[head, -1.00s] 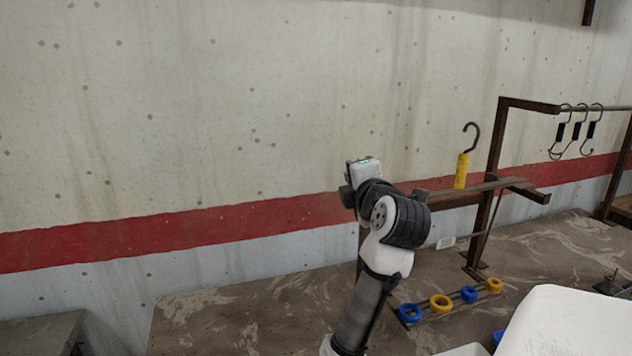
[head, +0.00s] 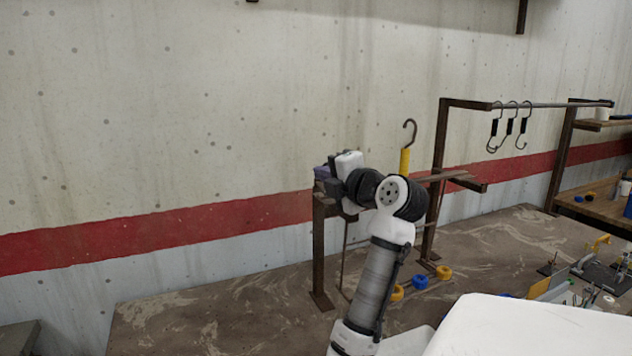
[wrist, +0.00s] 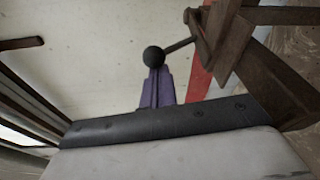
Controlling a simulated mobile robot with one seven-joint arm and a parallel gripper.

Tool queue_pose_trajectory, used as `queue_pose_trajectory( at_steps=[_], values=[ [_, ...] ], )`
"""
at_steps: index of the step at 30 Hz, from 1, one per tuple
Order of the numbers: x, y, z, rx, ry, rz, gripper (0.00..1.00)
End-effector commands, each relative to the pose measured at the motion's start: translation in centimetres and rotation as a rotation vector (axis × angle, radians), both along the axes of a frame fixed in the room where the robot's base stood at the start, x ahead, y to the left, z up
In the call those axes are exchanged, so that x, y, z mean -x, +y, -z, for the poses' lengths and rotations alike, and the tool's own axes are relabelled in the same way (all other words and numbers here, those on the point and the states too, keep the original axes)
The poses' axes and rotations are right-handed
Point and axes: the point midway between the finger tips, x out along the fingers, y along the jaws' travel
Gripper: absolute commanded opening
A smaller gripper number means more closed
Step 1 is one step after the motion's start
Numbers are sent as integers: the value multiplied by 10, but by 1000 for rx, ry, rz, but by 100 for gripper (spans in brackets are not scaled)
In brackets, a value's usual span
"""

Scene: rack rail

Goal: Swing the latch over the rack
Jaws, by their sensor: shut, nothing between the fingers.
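The latch shows in the wrist view as a black ball knob (wrist: 153,56) on a thin rod that joins a brown metal bracket (wrist: 232,40). My gripper (wrist: 157,75) has purple fingers, held together and empty. Their tips are right by the knob in the picture; I cannot tell whether they touch. In the head view my gripper (head: 322,172) points left at the top of the rack's near post (head: 319,250). My arm hides the latch there. A hook with a yellow handle (head: 405,162) stands upright over the rack rail (head: 445,177).
Black-handled hooks (head: 510,125) hang from a higher bar (head: 555,104) at the right. A white surface (head: 520,325) fills the lower right. A concrete wall stands behind, and the bench (head: 220,315) at left is clear.

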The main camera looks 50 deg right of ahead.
Motion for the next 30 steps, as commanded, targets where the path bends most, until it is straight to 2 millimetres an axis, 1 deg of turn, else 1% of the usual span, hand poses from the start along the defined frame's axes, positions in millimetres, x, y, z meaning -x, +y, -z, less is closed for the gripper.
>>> queue_pose_trajectory(
  at_steps=[3,12,30],
  values=[
    [7,-7,2,0,0,3,0],
    [15,-17,0,0,-1,4,0],
    [22,-23,-1,-1,-6,17,0]
  ],
)
